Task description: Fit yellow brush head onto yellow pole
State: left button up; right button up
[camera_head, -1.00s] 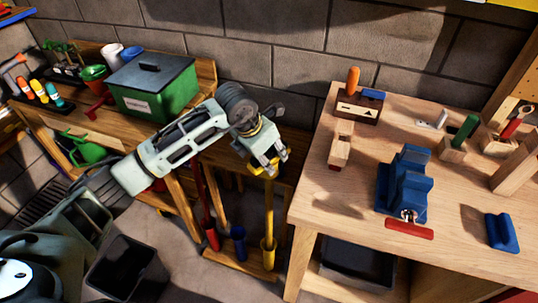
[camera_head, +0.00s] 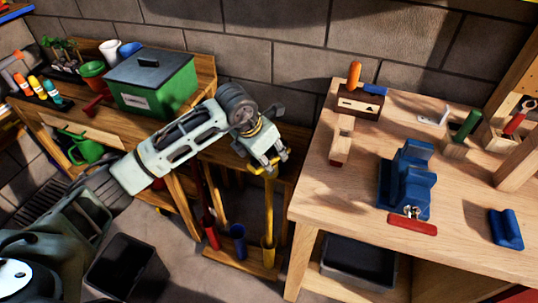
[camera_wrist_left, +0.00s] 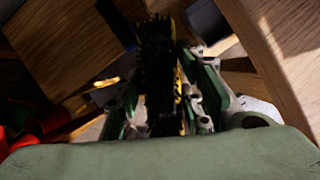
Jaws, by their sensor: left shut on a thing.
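My left gripper (camera_head: 268,167) is shut on the yellow brush head (camera_wrist_left: 158,55). In the left wrist view, its black bristles and a thin yellow edge show between the green-padded fingers. In the head view a bit of yellow shows at the fingertips. The yellow pole (camera_head: 270,208) stands upright straight below the gripper, its foot in a yellow cup (camera_head: 268,254). The pole's top is at or just under the gripper; I cannot tell whether it touches or sits in the head. My right gripper is not in view.
A red pole with a red cup (camera_head: 211,236) and a blue cup (camera_head: 237,241) share the wooden rack (camera_head: 240,265). The workbench (camera_head: 320,200) with a blue vise (camera_head: 407,185) is close on the right. A green box (camera_head: 155,85) stands on the left bench.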

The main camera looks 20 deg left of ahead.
pick_arm(q)
jog(key=shift+f+b, duration=0.5)
jog(key=shift+f, duration=0.1)
jog(key=o, duration=1.3)
